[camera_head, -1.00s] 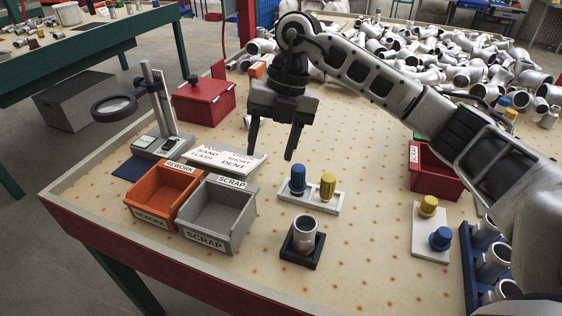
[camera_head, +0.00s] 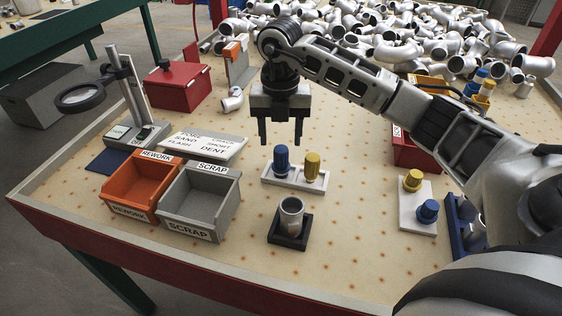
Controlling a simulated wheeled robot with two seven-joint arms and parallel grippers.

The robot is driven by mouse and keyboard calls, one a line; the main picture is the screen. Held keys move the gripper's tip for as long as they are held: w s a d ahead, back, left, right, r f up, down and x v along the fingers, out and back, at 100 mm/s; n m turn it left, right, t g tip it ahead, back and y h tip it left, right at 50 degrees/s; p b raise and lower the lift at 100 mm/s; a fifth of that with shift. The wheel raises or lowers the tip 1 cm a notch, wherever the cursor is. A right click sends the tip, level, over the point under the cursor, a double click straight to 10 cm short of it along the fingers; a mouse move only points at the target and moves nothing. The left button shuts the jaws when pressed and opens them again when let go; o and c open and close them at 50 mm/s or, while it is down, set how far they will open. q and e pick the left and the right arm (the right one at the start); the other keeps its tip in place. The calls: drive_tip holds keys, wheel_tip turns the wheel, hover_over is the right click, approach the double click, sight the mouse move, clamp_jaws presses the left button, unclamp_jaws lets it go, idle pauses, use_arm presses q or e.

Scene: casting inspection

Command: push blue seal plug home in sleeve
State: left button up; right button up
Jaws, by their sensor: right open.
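A blue plug (camera_head: 281,160) stands upright in a white two-place holder (camera_head: 296,183), beside a yellow plug (camera_head: 312,167). A grey metal sleeve (camera_head: 291,216) stands upright in a black square fixture (camera_head: 289,239) just in front of that holder; its top opening shows, and no plug is seen in it. Another blue plug (camera_head: 428,211) and a yellow plug (camera_head: 413,180) are on a white plate (camera_head: 416,223) at the right. My right gripper (camera_head: 281,140) is open and empty, fingers pointing down over the first blue plug. My left gripper is not in view.
An orange rework bin (camera_head: 130,206) and a grey scrap bin (camera_head: 203,222) stand left of the fixture. A magnifier stand (camera_head: 128,85) and red box (camera_head: 179,90) are behind them. Many metal castings (camera_head: 400,30) are heaped at the back.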

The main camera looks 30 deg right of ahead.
sight(281, 148)
wheel_tip(281, 148, down, 5)
drive_tip(key=shift+r, duration=0.2)
drive_tip(key=c, duration=1)
drive_tip(key=shift+c, duration=0.2)
drive_tip(key=shift+r, duration=0.15)
